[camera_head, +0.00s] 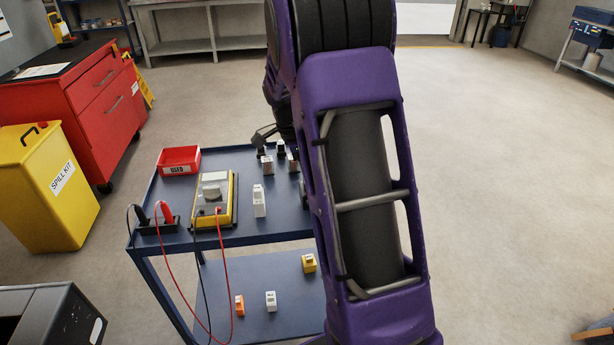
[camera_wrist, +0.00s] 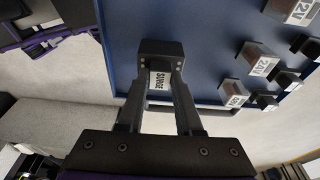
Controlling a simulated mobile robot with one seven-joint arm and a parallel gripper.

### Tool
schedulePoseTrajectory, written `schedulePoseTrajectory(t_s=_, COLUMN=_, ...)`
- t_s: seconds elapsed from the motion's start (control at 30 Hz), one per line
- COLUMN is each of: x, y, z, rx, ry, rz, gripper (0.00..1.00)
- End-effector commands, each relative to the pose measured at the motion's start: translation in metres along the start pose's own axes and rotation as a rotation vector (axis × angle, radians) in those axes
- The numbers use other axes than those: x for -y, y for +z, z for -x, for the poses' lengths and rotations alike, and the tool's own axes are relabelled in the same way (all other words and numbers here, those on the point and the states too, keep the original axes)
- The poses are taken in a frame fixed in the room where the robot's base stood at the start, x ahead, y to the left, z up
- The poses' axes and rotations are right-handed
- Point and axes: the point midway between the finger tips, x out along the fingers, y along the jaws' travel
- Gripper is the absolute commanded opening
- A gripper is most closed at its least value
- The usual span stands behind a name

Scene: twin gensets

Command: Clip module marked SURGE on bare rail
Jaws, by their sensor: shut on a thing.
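The module marked SURGE (camera_wrist: 158,80) is a small block with a white label and a dark end, in the upper middle of the wrist view. My gripper (camera_wrist: 157,92) is shut on it, with one finger on each side. The blue cart top (camera_wrist: 120,22) lies behind the module; I cannot tell the gap between them. I cannot make out a bare rail in either view.
Several dark-and-white blocks, one marked 24V (camera_wrist: 262,66), stand at the right in the wrist view. On the cart in the head view are a red bin marked USED (camera_head: 179,161), a yellow meter (camera_head: 213,200) with leads, and a white module (camera_head: 259,200). The lower shelf (camera_head: 245,325) holds small modules.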

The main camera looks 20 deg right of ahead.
Motion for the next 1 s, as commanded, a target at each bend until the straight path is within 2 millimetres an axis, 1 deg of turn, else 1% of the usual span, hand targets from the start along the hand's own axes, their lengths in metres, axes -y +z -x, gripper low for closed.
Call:
schedulePoseTrajectory(t_s=0.03, x=0.000, y=-0.001, z=0.004, rx=0.000, ry=-0.001, rz=0.000, gripper=0.00)
schedulePoseTrajectory(t_s=0.4, x=0.000, y=-0.003, z=0.019, rx=0.000, ry=-0.001, rz=0.001, gripper=0.00)
schedulePoseTrajectory(t_s=0.67, x=0.000, y=-0.005, z=0.025, rx=0.000, ry=0.000, rz=0.001, gripper=0.00)
schedulePoseTrajectory(t_s=0.77, x=0.000, y=-0.006, z=0.032, rx=0.000, ry=-0.001, rz=0.000, gripper=0.00)
schedulePoseTrajectory(t_s=1.0, x=0.001, y=-0.012, z=0.056, rx=0.000, ry=-0.002, rz=0.000, gripper=0.00)
